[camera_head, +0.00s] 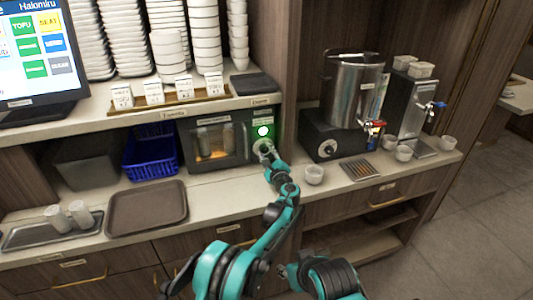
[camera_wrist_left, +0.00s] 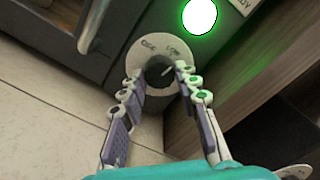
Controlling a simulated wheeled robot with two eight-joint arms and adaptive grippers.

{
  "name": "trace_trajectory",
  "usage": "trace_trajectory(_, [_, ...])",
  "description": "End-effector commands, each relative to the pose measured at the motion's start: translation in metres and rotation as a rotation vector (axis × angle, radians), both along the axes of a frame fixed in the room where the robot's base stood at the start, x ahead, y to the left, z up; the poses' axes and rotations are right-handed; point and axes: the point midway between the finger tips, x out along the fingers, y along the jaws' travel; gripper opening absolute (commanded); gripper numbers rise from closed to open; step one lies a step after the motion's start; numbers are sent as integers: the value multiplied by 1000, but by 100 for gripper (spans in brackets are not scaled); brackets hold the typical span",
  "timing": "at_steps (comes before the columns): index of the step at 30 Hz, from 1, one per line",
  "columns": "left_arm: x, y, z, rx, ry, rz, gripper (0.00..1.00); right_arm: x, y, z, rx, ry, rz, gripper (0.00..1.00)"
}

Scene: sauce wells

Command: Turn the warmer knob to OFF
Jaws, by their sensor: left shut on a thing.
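The warmer (camera_head: 222,140) is a dark box with a glass door and lit cups inside, under the counter shelf. Its knob (camera_wrist_left: 160,72) is dark and round, on a pale round dial plate (camera_wrist_left: 143,46) with "LOW" printed near the top. My left gripper (camera_head: 264,148) is at the warmer's right panel; in the left wrist view (camera_wrist_left: 159,76) its two fingers are on either side of the knob, shut on it. In the head view the gripper hides most of the knob. A green light (camera_head: 263,131) glows above it.
A wooden post (camera_head: 293,70) stands right of the warmer. A brown tray (camera_head: 147,208) and white cups (camera_head: 81,214) lie on the counter at left. A small white bowl (camera_head: 314,175) and a metal urn (camera_head: 352,88) stand at right. The warmer's door handle (camera_wrist_left: 92,25) is left of the dial.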

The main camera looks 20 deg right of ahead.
Motion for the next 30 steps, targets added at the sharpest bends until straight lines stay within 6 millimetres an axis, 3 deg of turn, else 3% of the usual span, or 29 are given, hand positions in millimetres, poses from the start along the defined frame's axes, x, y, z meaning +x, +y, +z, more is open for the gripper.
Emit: trace_trajectory(30, [0, 0, 2, -953, -33, 0, 2, 0, 0, 6, 0, 0, 0, 40])
